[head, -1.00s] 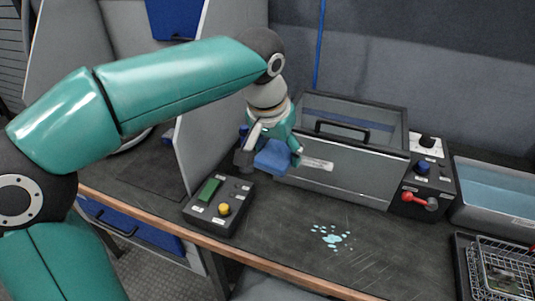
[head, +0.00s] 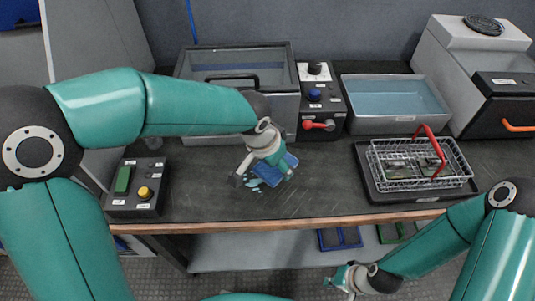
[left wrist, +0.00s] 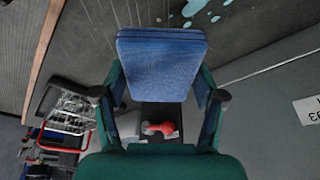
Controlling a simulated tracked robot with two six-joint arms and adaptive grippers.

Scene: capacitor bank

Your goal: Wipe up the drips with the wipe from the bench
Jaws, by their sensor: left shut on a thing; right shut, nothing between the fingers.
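My left gripper (head: 262,169) is shut on the blue wipe (head: 271,172), a folded pad, low over the dark bench (head: 320,192). In the left wrist view the wipe (left wrist: 160,62) sits flat between the two fingers. Pale blue drips (head: 254,185) lie on the bench just beside and partly under the wipe; several drops (left wrist: 194,8) also show at the top of the left wrist view. I cannot tell whether the wipe touches the bench. My right gripper (head: 345,279) is shut and empty, low in front of the bench.
A control box (head: 138,188) stands left of the drips. A lidded tank (head: 235,82), a switch panel with a red lever (head: 318,124) and a water tray (head: 393,103) line the back. A wire basket (head: 420,162) sits at the right. The bench's wooden front edge (head: 300,222) is close.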

